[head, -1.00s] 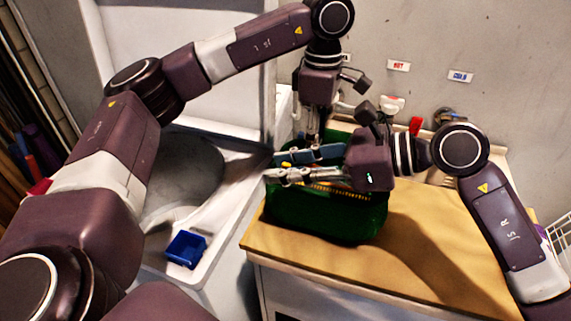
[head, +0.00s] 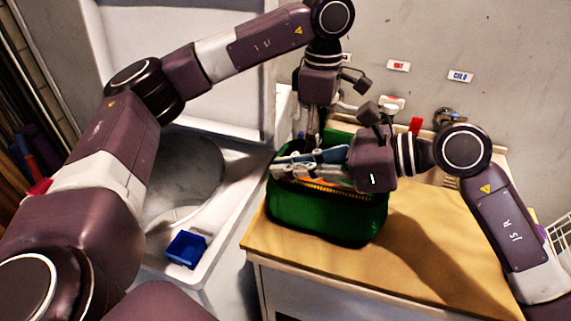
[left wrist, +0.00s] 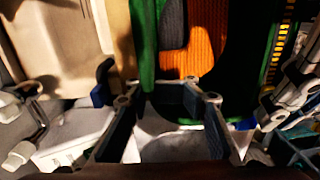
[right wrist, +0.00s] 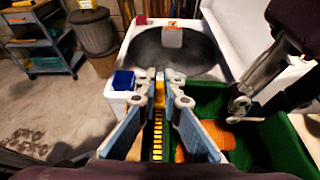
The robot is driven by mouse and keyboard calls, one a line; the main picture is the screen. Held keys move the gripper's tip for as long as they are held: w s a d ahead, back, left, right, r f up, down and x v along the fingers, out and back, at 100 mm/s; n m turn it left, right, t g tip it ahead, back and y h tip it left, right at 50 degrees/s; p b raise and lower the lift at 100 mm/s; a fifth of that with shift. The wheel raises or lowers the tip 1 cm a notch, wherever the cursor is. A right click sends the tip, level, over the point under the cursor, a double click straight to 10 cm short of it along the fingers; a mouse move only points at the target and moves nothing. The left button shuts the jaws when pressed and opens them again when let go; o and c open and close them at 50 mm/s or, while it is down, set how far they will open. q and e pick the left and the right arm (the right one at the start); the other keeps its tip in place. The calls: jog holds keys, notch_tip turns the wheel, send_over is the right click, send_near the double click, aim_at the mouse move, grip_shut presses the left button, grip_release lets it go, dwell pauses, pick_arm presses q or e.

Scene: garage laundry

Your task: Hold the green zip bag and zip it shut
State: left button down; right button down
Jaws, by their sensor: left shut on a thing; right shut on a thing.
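The green zip bag (head: 325,215) stands upright on the wooden counter. Its mouth is partly open, with orange and dark contents showing inside in both wrist views. Its yellow-toothed zip (right wrist: 158,130) runs along one edge. My left gripper (head: 312,145) reaches down from above to the bag's far side; in the left wrist view (left wrist: 170,85) its fingers are around a green edge of the bag. My right gripper (head: 277,170) lies across the bag's top, pointing left. In the right wrist view its tips (right wrist: 167,78) are closed at the far end of the zip; the slider is hidden.
The wooden counter (head: 430,260) has clear room to the bag's right. A white sink (head: 215,255) with a round basin is to the left, with a blue box (head: 186,249) on its rim. Taps (head: 448,118) are on the wall behind.

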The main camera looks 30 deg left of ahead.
aim_at(369, 201)
pick_arm(q)
jog(key=shift+f, duration=0.35)
pick_arm(e)
jog(key=w+d, duration=0.1)
jog(key=d, duration=0.3)
jog(key=w+d, duration=0.1)
jog(key=d, duration=0.3)
jog(key=w+d, duration=0.1)
jog(key=d, duration=0.4)
jog(key=shift+w, duration=0.1)
pick_arm(q)
jog(key=shift+a, duration=0.15)
pick_arm(e)
jog(key=shift+d+r, duration=0.1)
jog(key=shift+d, duration=0.15)
jog(key=c, duration=2.4)
grip_release()
pick_arm(q)
jog(key=shift+s+r, duration=0.1)
pick_arm(e)
jog(key=o, duration=0.4)
jog(key=shift+d, duration=0.15)
jog(key=shift+c, duration=0.2)
jog(key=shift+w, duration=0.1)
